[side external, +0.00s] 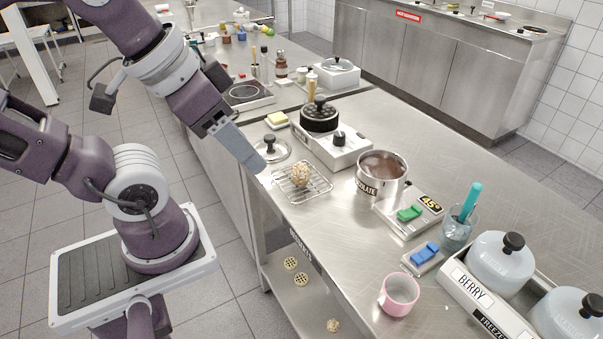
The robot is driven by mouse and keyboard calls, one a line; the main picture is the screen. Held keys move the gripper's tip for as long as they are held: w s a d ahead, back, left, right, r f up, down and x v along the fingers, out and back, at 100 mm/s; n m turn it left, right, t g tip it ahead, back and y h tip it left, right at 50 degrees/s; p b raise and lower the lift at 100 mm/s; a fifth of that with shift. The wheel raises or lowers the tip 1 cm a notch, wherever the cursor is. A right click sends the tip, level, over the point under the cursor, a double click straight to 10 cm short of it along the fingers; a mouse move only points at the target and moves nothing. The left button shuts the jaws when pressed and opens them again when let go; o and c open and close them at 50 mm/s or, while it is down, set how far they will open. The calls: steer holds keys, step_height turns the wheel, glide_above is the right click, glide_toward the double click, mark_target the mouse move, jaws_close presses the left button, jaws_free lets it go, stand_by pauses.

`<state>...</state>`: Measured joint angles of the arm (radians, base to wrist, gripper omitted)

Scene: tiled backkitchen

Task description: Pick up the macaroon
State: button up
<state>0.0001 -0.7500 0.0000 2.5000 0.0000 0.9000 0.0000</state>
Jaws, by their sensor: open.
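A small, round, knobbly tan piece (300,175), which looks like the macaroon, sits on a wire cooling rack (317,192) near the left edge of the steel counter. My gripper (258,166) is open and points down to the right, at the left of the rack and apart from the tan piece in the picture. Its fingers overlap one another from this side, so the gap between them is hidden. I see nothing held in it.
A pot of brown liquid (382,165) stands right of the rack. A round lid (270,149) lies behind it, and a white burner unit (335,148) stands farther back. A pink mug (398,294), a scale (411,214) and a blue-topped block (424,254) stand nearer. Bare counter lies in front of the rack.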

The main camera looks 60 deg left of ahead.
steer(key=o, duration=0.3)
